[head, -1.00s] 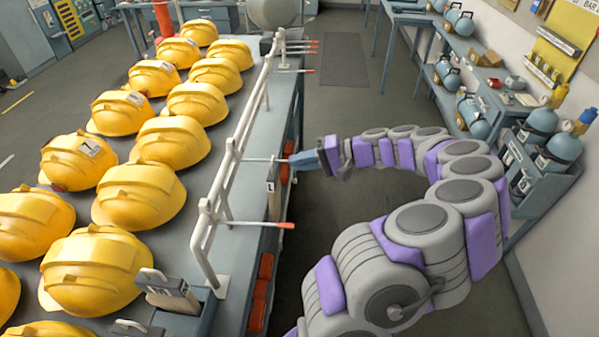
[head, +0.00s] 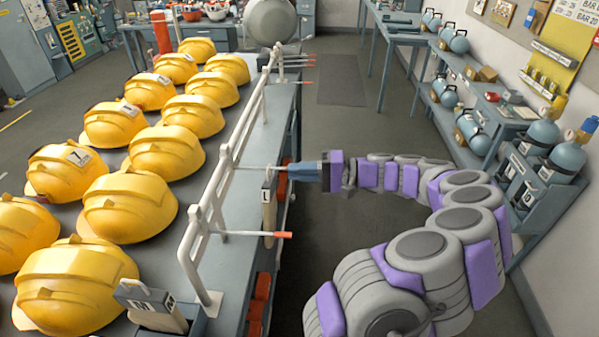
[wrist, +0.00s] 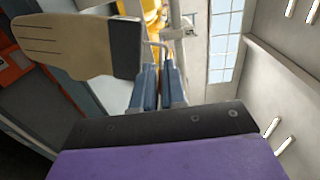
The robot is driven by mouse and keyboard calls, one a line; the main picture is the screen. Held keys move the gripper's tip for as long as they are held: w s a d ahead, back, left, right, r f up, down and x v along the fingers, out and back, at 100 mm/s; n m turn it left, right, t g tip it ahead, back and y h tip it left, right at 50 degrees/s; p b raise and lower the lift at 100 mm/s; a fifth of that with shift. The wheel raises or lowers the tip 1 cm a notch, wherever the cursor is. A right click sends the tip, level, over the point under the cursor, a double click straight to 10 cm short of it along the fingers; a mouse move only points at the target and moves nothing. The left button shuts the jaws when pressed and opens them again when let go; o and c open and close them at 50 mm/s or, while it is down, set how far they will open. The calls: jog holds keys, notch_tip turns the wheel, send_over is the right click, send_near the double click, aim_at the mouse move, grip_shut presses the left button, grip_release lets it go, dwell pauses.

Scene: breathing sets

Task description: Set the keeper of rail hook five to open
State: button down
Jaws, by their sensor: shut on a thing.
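A white rail (head: 243,122) runs along the bench edge, with several thin hooks pointing right. My gripper (head: 290,173) is at the outer end of one hook (head: 252,168), its blue fingers closed around the end. The fingers hide that tip and its keeper, so I cannot tell how the keeper is set. A pale tag marked L (head: 268,206) hangs below this hook, just left of the fingers. In the wrist view, the fingers (wrist: 157,88) are close together at a bent grey rod (wrist: 160,46). A tan plate with a dark end (wrist: 80,45) is left of them.
A nearer hook has an orange tip (head: 283,235); more orange-tipped hooks (head: 300,60) are at the far end. Yellow helmets (head: 128,205) fill the bench left of the rail. The aisle (head: 335,130) is clear. Blue cylinders (head: 545,140) stand on shelves at right.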

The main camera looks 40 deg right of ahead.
jog(key=c, duration=1.3)
grip_release()
jog(key=shift+d, duration=0.1)
jog(key=shift+o, duration=0.2)
jog(key=shift+s, duration=0.1)
jog(key=p+v, duration=1.2)
jog(key=v, duration=0.5)
jog(key=shift+d, duration=0.25)
jog(key=shift+f+p, duration=0.1)
jog(key=shift+p, duration=0.25)
